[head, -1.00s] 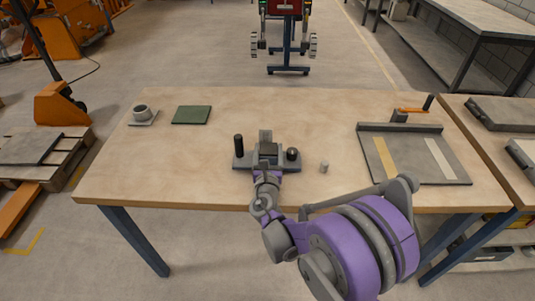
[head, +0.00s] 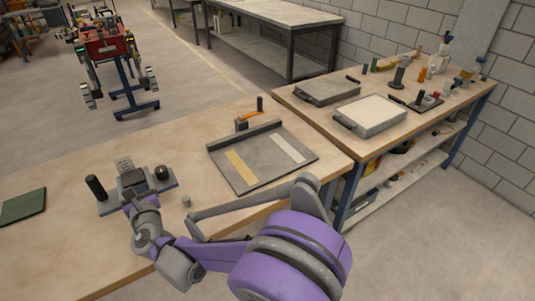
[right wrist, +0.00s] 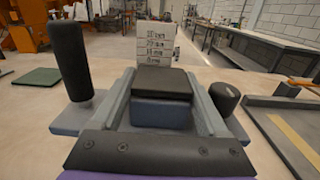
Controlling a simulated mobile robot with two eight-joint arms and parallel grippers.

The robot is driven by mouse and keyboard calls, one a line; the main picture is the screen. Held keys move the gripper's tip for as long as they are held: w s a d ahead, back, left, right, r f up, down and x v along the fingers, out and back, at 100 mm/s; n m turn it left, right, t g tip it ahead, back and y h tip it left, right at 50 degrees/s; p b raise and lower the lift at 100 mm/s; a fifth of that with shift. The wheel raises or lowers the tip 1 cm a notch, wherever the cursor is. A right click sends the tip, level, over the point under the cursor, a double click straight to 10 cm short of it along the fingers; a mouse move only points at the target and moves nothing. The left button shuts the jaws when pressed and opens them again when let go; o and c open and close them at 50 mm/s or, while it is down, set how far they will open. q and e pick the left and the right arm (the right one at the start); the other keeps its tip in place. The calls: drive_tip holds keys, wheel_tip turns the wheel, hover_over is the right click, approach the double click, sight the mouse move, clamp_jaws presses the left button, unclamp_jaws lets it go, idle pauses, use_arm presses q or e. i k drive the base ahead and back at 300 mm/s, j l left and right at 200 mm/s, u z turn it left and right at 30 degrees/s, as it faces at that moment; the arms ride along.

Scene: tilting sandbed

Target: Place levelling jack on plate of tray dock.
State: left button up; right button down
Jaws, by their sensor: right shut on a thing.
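What looks like the levelling jack (head: 134,178) is a blue-grey base on the wooden table with a dark-topped block, a black post at left, a black knob at right and an upright millimetre scale card. My right gripper (head: 133,191) is shut on its middle block; in the right wrist view the jack (right wrist: 161,86) sits between the fingers. It appears to stand on the table. What looks like the tray dock (head: 261,158) lies farther right, a flat grey plate with a raised back edge and yellow and white strips. The plate is bare. My left gripper is not in view.
A small grey cylinder (head: 186,201) stands between jack and dock. A post with an orange lever (head: 250,114) is behind the dock. A green mat (head: 22,206) lies left. A second table at right holds grey trays (head: 370,115) and small items.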

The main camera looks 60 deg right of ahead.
sight(260, 152)
drive_tip(key=k+l, duration=0.1)
drive_tip(key=l, duration=0.3)
drive_tip(key=k+l, duration=0.15)
drive_tip(key=l, duration=0.25)
drive_tip(key=k+l, duration=0.1)
drive_tip(key=l, duration=0.3)
drive_tip(key=k+l, duration=0.15)
drive_tip(key=l, duration=0.25)
drive_tip(key=k+l, duration=0.1)
drive_tip(key=l, duration=0.3)
